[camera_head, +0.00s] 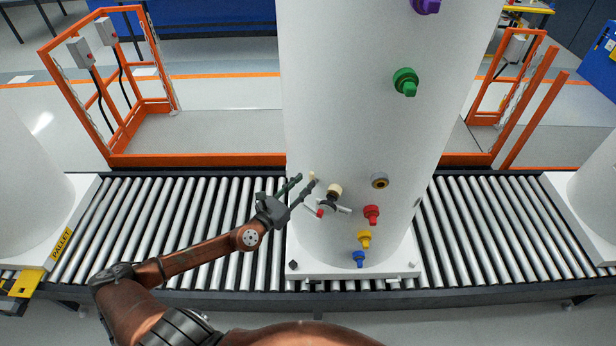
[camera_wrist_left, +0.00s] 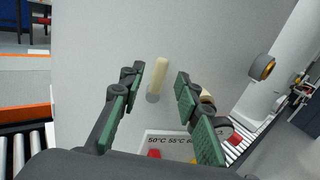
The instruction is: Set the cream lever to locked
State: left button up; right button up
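The cream lever (camera_wrist_left: 159,78) is a short pale rod on the white tank (camera_head: 345,120). In the left wrist view it stands between my left gripper's fingers (camera_wrist_left: 160,70), with a visible gap on each side. In the head view its cream tip (camera_head: 313,176) shows at the far finger of my left gripper (camera_head: 306,180). The gripper is open and holds nothing. The lever's base is partly hidden by the finger in the head view. I cannot read a locked mark. My right gripper is in neither view.
Right of the lever are a cream-capped valve (camera_head: 334,190) with a red-tipped handle, a grey-yellow fitting (camera_head: 379,181), and red (camera_head: 372,214), yellow (camera_head: 364,239) and blue (camera_head: 359,259) knobs. A temperature label (camera_wrist_left: 165,141) sits below. Roller conveyor (camera_head: 200,215) and orange rails (camera_head: 190,160) surround the tank.

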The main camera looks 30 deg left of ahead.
aim_at(310, 177)
pick_arm(q)
jog(key=shift+w+d+p, duration=0.2)
jog(key=shift+w+p, duration=0.1)
jog(key=shift+w, duration=1.25)
jog(key=shift+c, duration=0.5)
grip_shut()
